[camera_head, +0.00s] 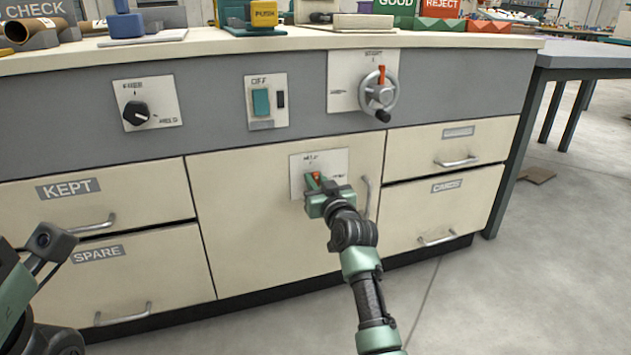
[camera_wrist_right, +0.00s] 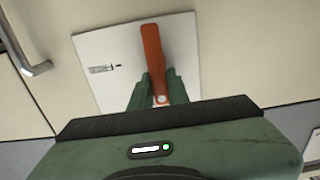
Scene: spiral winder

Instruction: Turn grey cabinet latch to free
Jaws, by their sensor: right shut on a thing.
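The latch is an orange-red lever (camera_head: 316,177) on a white plate (camera_head: 334,160) fixed to the cream middle cabinet door (camera_head: 262,240). In the right wrist view the lever (camera_wrist_right: 152,55) stands nearly upright in the picture, over its white plate (camera_wrist_right: 105,50). My right gripper (camera_head: 316,184) is at the plate, its green fingers (camera_wrist_right: 154,92) shut around the lever's lower part in the wrist view. The plate's lettering is partly hidden and too small to read. Part of my left arm shows at the lower left, away from the latch; its fingers cannot be made out.
A door handle (camera_head: 366,197) is just right of the plate. Above are a black knob (camera_head: 136,112), a teal switch (camera_head: 261,102) and a crank wheel (camera_head: 378,92). Drawers with handles flank the door.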

